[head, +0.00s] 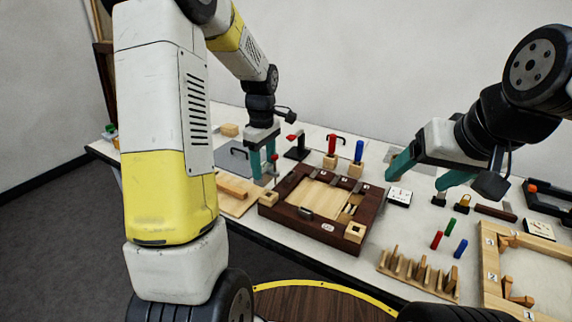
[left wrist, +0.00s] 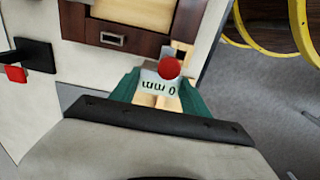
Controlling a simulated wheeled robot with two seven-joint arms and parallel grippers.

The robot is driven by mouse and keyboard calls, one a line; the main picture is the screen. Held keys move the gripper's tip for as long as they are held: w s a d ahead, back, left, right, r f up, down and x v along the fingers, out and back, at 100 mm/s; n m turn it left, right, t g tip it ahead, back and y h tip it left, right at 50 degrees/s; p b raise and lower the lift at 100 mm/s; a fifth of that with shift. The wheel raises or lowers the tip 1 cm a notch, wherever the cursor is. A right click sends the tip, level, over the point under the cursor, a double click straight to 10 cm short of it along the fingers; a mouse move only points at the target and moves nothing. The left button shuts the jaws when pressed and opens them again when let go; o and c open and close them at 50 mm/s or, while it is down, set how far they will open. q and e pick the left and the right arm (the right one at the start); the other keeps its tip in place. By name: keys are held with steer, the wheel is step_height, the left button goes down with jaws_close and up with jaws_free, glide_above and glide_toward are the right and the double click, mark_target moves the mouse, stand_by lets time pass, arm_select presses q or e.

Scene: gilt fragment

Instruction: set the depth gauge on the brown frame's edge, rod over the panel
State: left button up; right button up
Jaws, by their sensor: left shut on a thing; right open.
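The dark brown frame (head: 283,212) lies on the table with a pale wooden panel (head: 312,196) inside it. In the left wrist view the frame's edge (left wrist: 148,46) runs just past my fingertips. My left gripper (head: 263,166) is at the frame's left end, shut on the depth gauge. In the left wrist view the gauge (left wrist: 158,87) has a pale body marked "0 mm" and a red round top, between the green fingers (left wrist: 160,92). Whether it touches the frame I cannot tell; its rod is hidden. My right gripper (head: 427,176) is open and empty, right of the frame.
Small wooden blocks with red and blue handles (head: 359,152) stand behind the frame. A slotted wooden rack (head: 420,275) and a numbered wooden frame (head: 490,265) lie at the front right. A wooden board (head: 238,205) lies left of the frame.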

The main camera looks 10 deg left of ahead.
arm_select(q)
steer(key=w+d, duration=0.2)
steer(key=d, duration=0.1)
steer(key=shift+f, duration=1.95)
steer(key=shift+f, duration=0.1)
steer(key=o, duration=1.5)
